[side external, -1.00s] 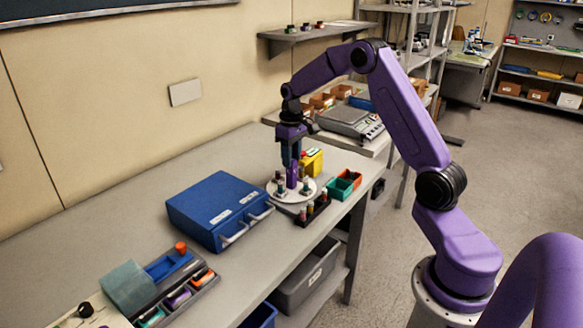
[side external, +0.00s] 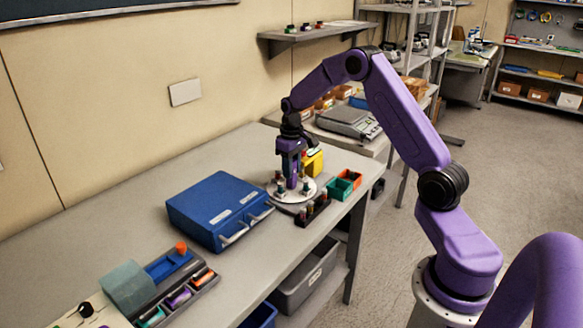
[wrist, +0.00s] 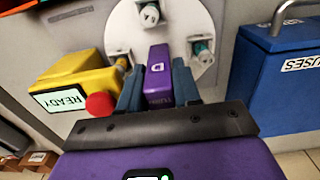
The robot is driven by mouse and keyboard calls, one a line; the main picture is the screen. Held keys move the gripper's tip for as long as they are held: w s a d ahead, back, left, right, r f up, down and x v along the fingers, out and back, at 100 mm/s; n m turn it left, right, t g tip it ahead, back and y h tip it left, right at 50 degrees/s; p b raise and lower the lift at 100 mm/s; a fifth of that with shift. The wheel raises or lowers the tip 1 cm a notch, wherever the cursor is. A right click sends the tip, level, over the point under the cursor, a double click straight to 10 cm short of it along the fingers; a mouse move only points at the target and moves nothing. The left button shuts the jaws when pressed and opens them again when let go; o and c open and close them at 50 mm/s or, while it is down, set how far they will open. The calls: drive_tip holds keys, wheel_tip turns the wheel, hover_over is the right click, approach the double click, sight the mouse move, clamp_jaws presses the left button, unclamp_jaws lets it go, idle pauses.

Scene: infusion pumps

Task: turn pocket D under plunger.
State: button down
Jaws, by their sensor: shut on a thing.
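A white round turntable (side external: 283,196) sits on the bench, and several small vial-like pieces stand in its pockets, including one with a teal part (wrist: 200,48). A purple handle marked D (wrist: 158,66) rises from the turntable. My gripper (wrist: 158,88) is shut on this purple handle, with one finger on each side of it. In the side view my gripper (side external: 291,180) points straight down over the turntable. A yellow device (wrist: 78,68) with a READY screen and a red button stands beside the turntable. The plunger cannot be made out.
A blue case (side external: 218,208) stands close to the turntable. A dark rack (side external: 313,211) of small vials and green and orange bins (side external: 341,188) are near the bench edge. A grey tray (side external: 190,295) lies at the front left. The back left bench is clear.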

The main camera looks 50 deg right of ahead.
drive_tip(key=shift+n, duration=9)
drive_tip(key=c, duration=1.2)
unclamp_jaws()
drive_tip(key=shift+o, duration=0.2)
